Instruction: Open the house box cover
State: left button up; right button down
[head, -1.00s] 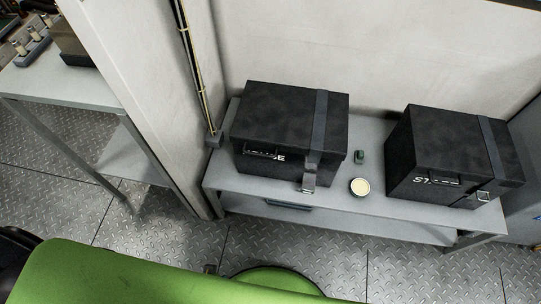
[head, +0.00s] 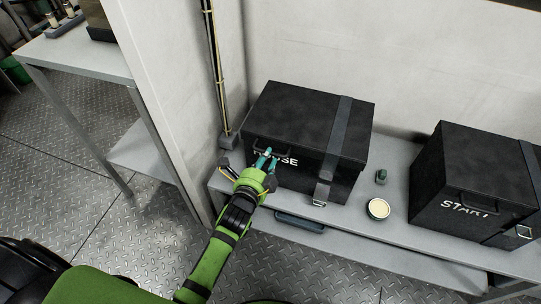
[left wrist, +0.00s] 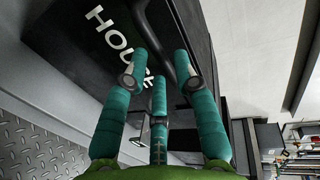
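The house box (head: 300,123) is a black case on a grey shelf in the head view, with its cover down. A grey strap (head: 333,145) runs over the cover and down the front to a metal buckle (head: 321,194). My left gripper (head: 268,158) is at the front left of this box, beside its front handle (head: 256,145), partly covering the word HOUSE. In the left wrist view its teal fingers (left wrist: 160,72) are spread at the black handle (left wrist: 180,42); whether they touch it I cannot tell. My right gripper is not in view.
A second black box marked START (head: 470,185) stands to the right on the same shelf (head: 400,180). A round cream-topped tin (head: 378,209) and a small green item (head: 381,176) lie between the boxes. A wall pillar (head: 165,90) stands at left.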

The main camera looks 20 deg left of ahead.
pick_arm(q)
jog(key=shift+x, duration=1.65)
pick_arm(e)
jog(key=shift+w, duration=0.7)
pick_arm(q)
grip_shut()
